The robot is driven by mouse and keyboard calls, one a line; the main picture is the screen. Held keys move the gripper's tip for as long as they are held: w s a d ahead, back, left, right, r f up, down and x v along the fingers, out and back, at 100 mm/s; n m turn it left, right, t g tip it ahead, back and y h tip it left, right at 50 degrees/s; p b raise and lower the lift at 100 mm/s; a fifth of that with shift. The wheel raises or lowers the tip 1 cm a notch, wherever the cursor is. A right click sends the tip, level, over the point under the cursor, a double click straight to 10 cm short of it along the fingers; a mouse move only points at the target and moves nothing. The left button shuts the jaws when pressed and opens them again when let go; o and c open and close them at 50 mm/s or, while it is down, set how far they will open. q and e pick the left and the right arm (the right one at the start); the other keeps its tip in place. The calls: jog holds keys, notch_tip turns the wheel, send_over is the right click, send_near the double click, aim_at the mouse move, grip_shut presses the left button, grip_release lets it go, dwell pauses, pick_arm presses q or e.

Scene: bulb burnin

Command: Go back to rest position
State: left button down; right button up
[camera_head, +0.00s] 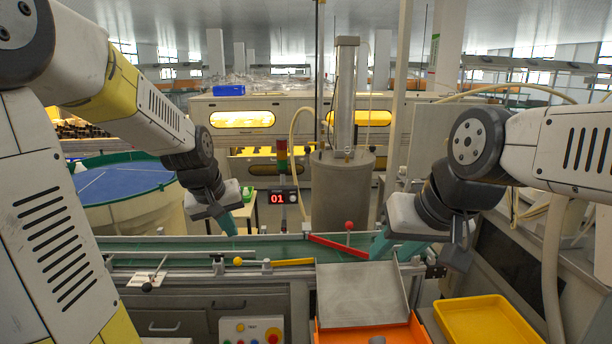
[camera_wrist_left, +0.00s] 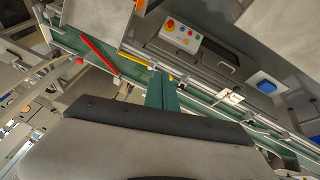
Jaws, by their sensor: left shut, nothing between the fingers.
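My left gripper (camera_head: 229,224) hangs over the left part of the green conveyor (camera_head: 190,245). Its teal fingers are together and hold nothing; in the left wrist view the fingers (camera_wrist_left: 161,92) show closed above the belt. My right gripper (camera_head: 381,243) points down and left over the right end of the conveyor, by the top of the grey metal chute (camera_head: 362,290). Its teal fingers show only from the side, so I cannot tell whether they are open or shut. No object shows clearly in either gripper.
A red bar (camera_head: 338,246) and a yellow bar (camera_head: 292,262) lie at the conveyor. An orange tray (camera_head: 405,332) and a yellow tray (camera_head: 487,322) stand at the front right. A control panel (camera_head: 252,330) sits below the belt. A grey cylinder (camera_head: 341,190) stands behind.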

pick_arm(q)
jog(key=s+d+r+m, duration=0.1)
jog(key=s+r, duration=0.2)
jog(key=s, duration=0.6)
jog(key=s+d+r+m+t, duration=0.1)
jog(key=s+r, duration=0.3)
jog(key=s, duration=0.5)
jog(key=shift+s+d+m+h, duration=0.3)
jog(key=shift+d+m+h, duration=0.1)
jog(key=shift+d+m, duration=0.35)
